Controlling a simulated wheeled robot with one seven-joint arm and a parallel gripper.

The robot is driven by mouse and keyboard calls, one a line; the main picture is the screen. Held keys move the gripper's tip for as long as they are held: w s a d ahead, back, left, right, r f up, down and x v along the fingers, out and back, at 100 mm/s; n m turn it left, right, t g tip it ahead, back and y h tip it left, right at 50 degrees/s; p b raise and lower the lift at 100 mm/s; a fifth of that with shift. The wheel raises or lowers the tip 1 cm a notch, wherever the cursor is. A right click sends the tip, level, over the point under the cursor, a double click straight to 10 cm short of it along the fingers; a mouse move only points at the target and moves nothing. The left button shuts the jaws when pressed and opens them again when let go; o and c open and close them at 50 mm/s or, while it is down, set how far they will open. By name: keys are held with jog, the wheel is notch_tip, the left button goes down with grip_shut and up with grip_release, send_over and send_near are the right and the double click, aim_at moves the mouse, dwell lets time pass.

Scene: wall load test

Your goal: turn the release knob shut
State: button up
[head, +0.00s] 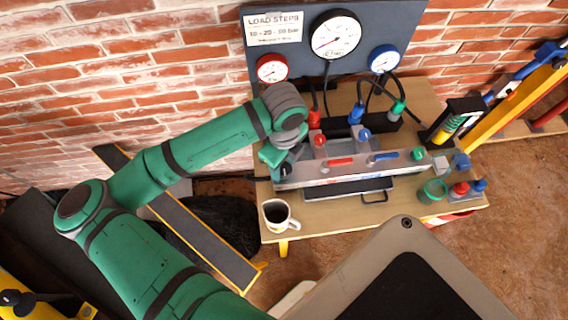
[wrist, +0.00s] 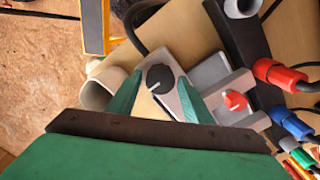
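The release knob (wrist: 160,78) is a round black knob with a white pointer mark toward the lower left in the wrist view. It sits on a pale plate at the left end of the grey pump block (head: 345,168). In the head view the dark knob (head: 285,170) shows just below my gripper (head: 277,160). In the wrist view my gripper (wrist: 160,84) has its two green fingers apart, one on each side of the knob. A little pale plate shows between the fingers and the knob, so they do not appear to touch it. The gripper holds nothing.
A white mug (head: 278,214) stands on the wooden bench close to the knob; it also shows in the wrist view (wrist: 98,92). A red knob (wrist: 235,101) is close to the right finger. Gauges on a dark panel (head: 290,60) and hoses stand behind.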

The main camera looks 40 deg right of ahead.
aim_at(284, 168)
jog(key=shift+o, duration=0.2)
notch_tip(284, 168, up, 11)
dwell(0.7)
jog(key=shift+f, duration=0.1)
dwell(0.3)
